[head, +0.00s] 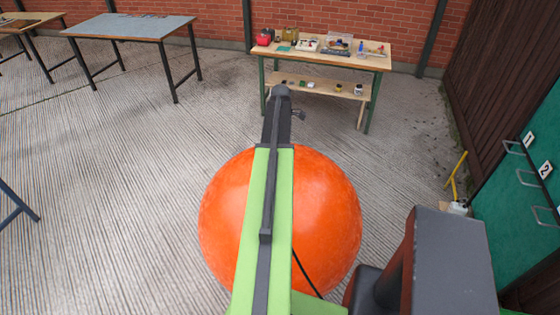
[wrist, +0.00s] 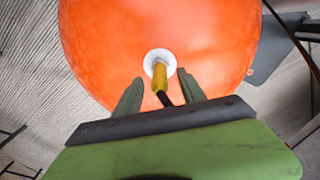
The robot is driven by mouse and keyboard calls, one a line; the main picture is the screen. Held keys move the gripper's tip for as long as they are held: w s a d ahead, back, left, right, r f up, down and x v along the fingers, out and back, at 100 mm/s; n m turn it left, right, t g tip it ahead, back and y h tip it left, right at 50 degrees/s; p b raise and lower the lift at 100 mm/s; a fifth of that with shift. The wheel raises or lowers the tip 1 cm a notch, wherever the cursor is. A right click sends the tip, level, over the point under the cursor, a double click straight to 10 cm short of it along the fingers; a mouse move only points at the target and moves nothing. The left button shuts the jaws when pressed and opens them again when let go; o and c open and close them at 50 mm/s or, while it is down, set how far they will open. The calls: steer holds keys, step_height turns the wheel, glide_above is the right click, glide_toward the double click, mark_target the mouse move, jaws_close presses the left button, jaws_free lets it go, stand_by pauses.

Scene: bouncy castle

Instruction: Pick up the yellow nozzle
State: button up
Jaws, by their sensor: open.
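The yellow nozzle (wrist: 160,77) shows in the wrist view. Its upper end sits in a white round collar (wrist: 160,58) on a large orange ball, and a black hose or stem leads from its lower end. My gripper (wrist: 158,80) is open, with one green finger on each side of the nozzle in the picture. Gaps show between the fingers and the nozzle, but I cannot tell how far apart they are in depth. In the head view, the nozzle and my fingers are hidden.
The large orange ball (head: 335,215) stands below and behind my arm in the head view. A wooden table (head: 375,60) with several small items stands at the back. A grey-topped table (head: 130,26) is at the upper left. A green panel with hooks (head: 500,215) is at the right.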

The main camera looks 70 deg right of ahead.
step_height(320, 180, down, 2)
steer(key=shift+f+b, duration=0.15)
steer(key=shift+b, duration=0.35)
steer(key=shift+r, duration=0.2)
jaws_close()
steer(key=r+p, duration=0.1)
steer(key=p, duration=0.1)
steer(key=r+p, duration=0.1)
steer(key=r, duration=0.1)
steer(key=r+p, duration=0.2)
steer(key=shift+s+a+r+p, duration=0.1)
steer(key=shift+s+r+p, duration=0.05)
steer(key=shift+s+p, duration=0.25)
steer(key=s+a+r+p, duration=0.2)
steer(key=s+r+p, duration=0.3)
steer(key=s, duration=0.5)
steer(key=shift+s+r+p, duration=0.3)
steer(key=shift+s+r, duration=0.05)
steer(key=shift+r, duration=0.15)
